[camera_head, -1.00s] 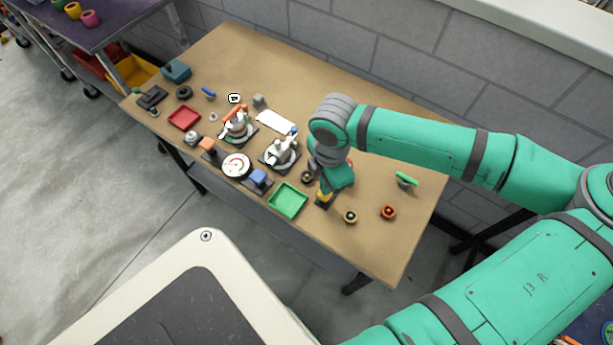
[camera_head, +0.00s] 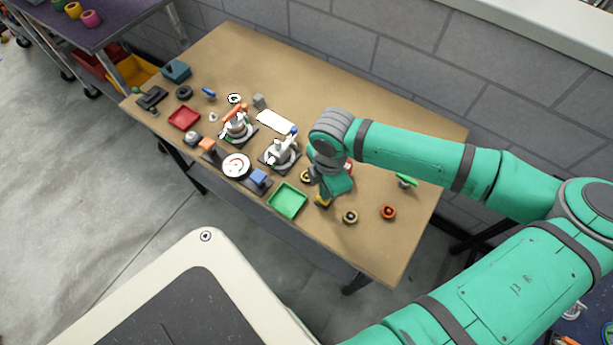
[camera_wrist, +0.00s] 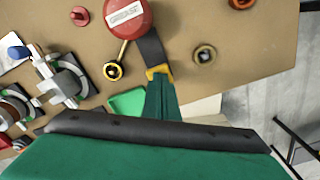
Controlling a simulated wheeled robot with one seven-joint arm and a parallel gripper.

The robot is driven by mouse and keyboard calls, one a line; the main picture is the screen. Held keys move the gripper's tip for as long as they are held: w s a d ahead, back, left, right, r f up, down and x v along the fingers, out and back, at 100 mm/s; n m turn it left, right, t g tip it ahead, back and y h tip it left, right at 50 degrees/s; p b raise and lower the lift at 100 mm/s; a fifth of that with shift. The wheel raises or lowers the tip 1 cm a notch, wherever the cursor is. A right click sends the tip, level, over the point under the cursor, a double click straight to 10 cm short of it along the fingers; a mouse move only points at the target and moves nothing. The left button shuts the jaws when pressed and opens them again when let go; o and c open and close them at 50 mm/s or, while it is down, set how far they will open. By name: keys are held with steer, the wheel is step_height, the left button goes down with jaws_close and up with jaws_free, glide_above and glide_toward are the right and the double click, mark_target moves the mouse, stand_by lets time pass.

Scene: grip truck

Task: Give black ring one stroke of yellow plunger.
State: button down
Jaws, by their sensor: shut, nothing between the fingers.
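The yellow plunger (camera_wrist: 158,72) shows at the end of the black base (camera_wrist: 152,48) of a red grease pot (camera_wrist: 128,17); it also shows in the head view (camera_head: 323,200). My gripper (camera_wrist: 161,84) is shut with nothing in it. Its fingertips are right over the plunger and seem to press on it; they hide part of it. The ring (camera_wrist: 106,70) under the pot's thin spout now shows a yellow rim and a dark centre; it also shows in the head view (camera_head: 306,176), left of my gripper (camera_head: 325,190).
A tan-and-dark ring (camera_head: 350,217) and an orange ring (camera_head: 388,212) lie to the right. A green tray (camera_head: 288,201) is to the left, with two grey-white devices beyond it. A green-topped piece (camera_head: 406,181) stands behind.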

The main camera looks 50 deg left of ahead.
stand_by(0.5)
steer(key=shift+w+r, duration=0.1)
steer(key=shift+r, duration=1.55)
steer(key=shift+s, duration=0.2)
step_height(320, 180, up, 5)
steer(key=shift+w, duration=0.1)
